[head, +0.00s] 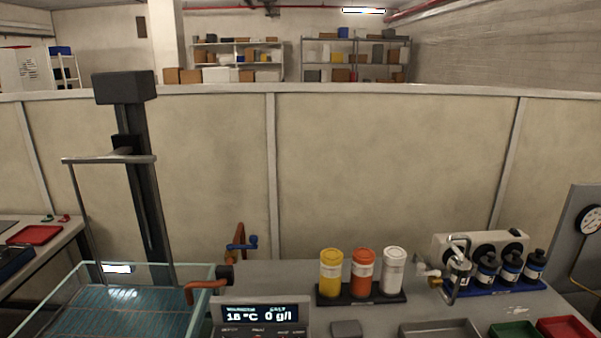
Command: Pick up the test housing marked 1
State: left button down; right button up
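Three upright cylinders stand side by side in a dark rack (362,299) on the grey bench: a yellow one (331,272), an orange one (363,272) and a white one (393,272). Each has a pale label band, but the marks are too small to read, so I cannot tell which housing is marked 1. Neither of my grippers is in view, and nothing touches the cylinders.
A glass-walled water tank (212,300) with a dark lift post (140,190) stands left. A display (258,315) is at front centre. Dark bottles (511,267) and a metal fitting (458,268) stand right. Grey (440,329), green (514,332) and red (566,329) trays line the front right.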

aim_at(535, 264)
jog(key=l+z, duration=0.25)
jog(key=l, duration=0.9)
jog(key=l+z, duration=0.25)
jog(key=l, duration=0.9)
